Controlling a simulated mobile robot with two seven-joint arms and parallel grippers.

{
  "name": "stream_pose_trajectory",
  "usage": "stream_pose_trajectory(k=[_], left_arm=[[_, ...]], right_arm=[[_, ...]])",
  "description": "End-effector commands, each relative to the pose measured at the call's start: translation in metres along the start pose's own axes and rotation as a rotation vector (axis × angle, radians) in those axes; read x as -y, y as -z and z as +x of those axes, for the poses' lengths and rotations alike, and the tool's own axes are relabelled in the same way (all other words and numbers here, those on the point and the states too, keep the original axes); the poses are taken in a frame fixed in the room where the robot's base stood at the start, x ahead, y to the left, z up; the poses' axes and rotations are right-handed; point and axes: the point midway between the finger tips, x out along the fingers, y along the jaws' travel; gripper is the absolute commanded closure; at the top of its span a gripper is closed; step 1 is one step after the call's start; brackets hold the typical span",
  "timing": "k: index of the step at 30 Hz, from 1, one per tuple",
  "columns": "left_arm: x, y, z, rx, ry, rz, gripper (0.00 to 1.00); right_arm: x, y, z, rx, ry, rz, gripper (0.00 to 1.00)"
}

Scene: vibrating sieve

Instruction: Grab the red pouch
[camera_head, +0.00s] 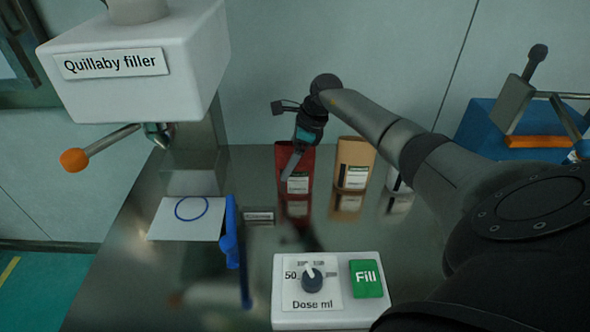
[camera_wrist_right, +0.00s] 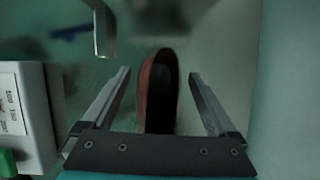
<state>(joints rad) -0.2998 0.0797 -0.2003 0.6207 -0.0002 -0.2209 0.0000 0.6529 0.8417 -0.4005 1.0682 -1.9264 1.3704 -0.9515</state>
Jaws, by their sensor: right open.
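The red pouch (camera_head: 297,165) stands upright on the shiny table, with a pale label on its front. My right gripper (camera_head: 294,160) reaches in from the right and overlaps the pouch in the head view. In the right wrist view the pouch (camera_wrist_right: 146,95) shows its dark open mouth between the two spread fingers of the right gripper (camera_wrist_right: 160,76). There is a gap on each side, and the fingers are not closed on it. The pouch's lower part is hidden in the wrist view. My left gripper is not in view.
The Quillaby filler (camera_head: 130,85) is at left. The dose panel (camera_head: 329,309) is in front.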

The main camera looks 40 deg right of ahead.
Motion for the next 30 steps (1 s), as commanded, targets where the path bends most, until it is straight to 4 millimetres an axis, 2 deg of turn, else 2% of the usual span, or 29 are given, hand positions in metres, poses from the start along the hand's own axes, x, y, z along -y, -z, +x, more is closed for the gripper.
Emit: stream_pose_trajectory(k=[6,30], left_arm=[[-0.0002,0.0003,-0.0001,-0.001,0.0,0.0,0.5],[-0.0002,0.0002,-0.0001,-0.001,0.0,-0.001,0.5]], right_arm=[[0.0001,-0.0002,0.0002,0.0,0.0,0.0,0.08],[0.0001,-0.0001,-0.0001,0.0,0.001,0.0,0.98]])
